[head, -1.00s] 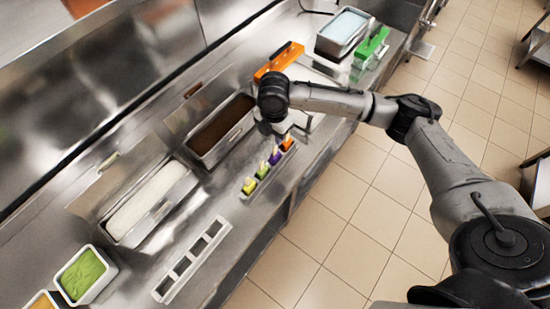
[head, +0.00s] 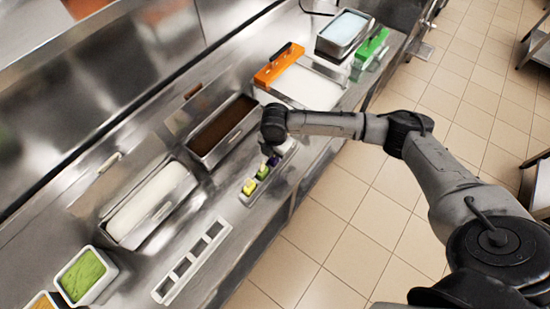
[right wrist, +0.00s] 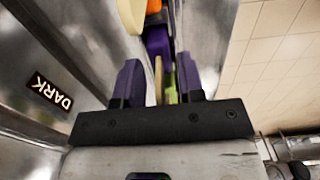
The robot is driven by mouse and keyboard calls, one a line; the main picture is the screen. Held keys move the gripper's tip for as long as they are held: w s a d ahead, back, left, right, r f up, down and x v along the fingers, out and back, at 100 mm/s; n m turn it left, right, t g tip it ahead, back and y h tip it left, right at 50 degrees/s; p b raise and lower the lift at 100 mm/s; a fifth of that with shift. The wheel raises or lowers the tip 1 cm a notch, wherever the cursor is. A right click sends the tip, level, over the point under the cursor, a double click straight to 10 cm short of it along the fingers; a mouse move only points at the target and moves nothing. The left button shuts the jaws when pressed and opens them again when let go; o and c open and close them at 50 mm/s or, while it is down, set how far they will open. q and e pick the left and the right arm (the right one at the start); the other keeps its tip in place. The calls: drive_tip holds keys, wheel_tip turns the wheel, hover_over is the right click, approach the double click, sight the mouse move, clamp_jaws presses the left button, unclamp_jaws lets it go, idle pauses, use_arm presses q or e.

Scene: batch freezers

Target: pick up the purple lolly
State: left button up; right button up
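The purple lolly (head: 273,161) stands in a small rack on the steel counter, partly hidden by my right gripper (head: 273,146), which is right over that end of the rack. In the right wrist view, the purple lolly (right wrist: 157,42) shows beyond and between the two spread fingers of my right gripper (right wrist: 159,78). A pale stick (right wrist: 159,80) also shows in the gap between the fingers. I cannot tell whether the fingers touch anything. My left gripper is not in view.
A green lolly (head: 262,172) and a yellow-green lolly (head: 249,187) share the rack. An orange lolly (right wrist: 153,6) lies beyond the purple one. A brown-filled pan (head: 222,130) sits close left. An empty white rack (head: 192,260) is nearer the front left.

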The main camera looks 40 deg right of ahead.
drive_tip(key=shift+c, duration=0.2)
drive_tip(key=c, duration=0.6)
drive_tip(key=shift+r, duration=0.1)
drive_tip(key=shift+r, duration=0.3)
wheel_tip(320, 180, up, 3)
drive_tip(key=shift+r, duration=0.2)
drive_tip(key=s+d+r, duration=0.2)
drive_tip(key=s+r, duration=0.4)
drive_tip(key=s, duration=0.4)
drive_tip(key=shift+s+a+r+p, duration=0.1)
drive_tip(key=shift+s+r+p, duration=0.15)
drive_tip(key=shift+r+p, duration=1.2)
drive_tip(key=shift+s+a+r+p, duration=0.1)
drive_tip(key=shift+s+r+p, duration=0.15)
drive_tip(key=shift+r+p, duration=1.2)
drive_tip(key=shift+s+r+p, duration=0.25)
drive_tip(key=shift+r+p, duration=0.75)
drive_tip(key=shift+p, duration=0.9)
